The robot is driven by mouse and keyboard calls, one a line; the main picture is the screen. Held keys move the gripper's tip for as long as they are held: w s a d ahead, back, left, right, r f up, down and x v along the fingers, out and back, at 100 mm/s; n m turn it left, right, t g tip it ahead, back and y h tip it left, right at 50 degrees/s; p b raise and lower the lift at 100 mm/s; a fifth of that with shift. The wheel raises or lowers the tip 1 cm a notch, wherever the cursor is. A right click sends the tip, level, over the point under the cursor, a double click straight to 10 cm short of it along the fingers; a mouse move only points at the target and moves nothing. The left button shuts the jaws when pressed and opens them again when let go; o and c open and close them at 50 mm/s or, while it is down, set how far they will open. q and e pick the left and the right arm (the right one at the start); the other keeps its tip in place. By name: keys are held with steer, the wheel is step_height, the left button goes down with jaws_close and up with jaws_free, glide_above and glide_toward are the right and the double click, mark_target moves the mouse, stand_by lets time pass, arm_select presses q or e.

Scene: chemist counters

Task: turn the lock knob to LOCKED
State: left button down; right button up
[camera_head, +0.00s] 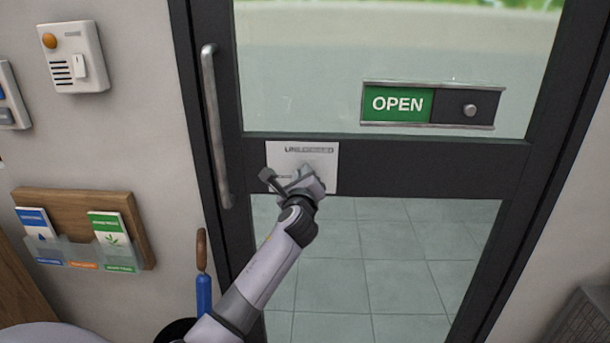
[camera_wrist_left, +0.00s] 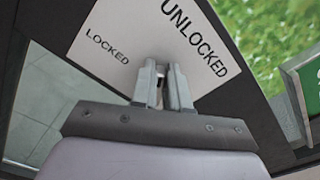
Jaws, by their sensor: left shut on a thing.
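The lock plate (camera_head: 325,160) is a white square on the dark middle rail of the glass door. In the left wrist view the plate (camera_wrist_left: 135,35) reads "UNLOCKED" and "LOCKED". My left gripper (camera_head: 305,175) is at the plate, with its fingers closed together on the lock knob. In the left wrist view the left gripper's fingers (camera_wrist_left: 163,80) cover most of the knob, so which word it points at cannot be told. My right gripper is not in view.
A vertical metal door handle (camera_head: 216,125) stands left of the plate. An OPEN sign with a slider (camera_head: 470,110) is up right on the glass. A leaflet rack (camera_head: 148,235), an intercom box (camera_head: 75,75) and a blue tool with a brown handle (camera_head: 203,290) are at left.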

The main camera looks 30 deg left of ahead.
arm_select(q)
steer(key=n+b, duration=0.1)
steer(key=n, duration=0.2)
steer(key=f+n+b, duration=0.1)
steer(key=n, duration=0.3)
steer(key=n+b, duration=0.1)
steer(key=n, duration=0.3)
steer(key=shift+s+a+f, duration=0.15)
steer(key=shift+a+f, duration=0.1)
steer(key=shift+a, duration=0.05)
stand_by(0.4)
steer(key=c, duration=1.1)
jaws_free()
steer(key=shift+s, duration=0.1)
steer(key=shift+b+v, duration=0.3)
steer(key=shift+v, duration=3.2)
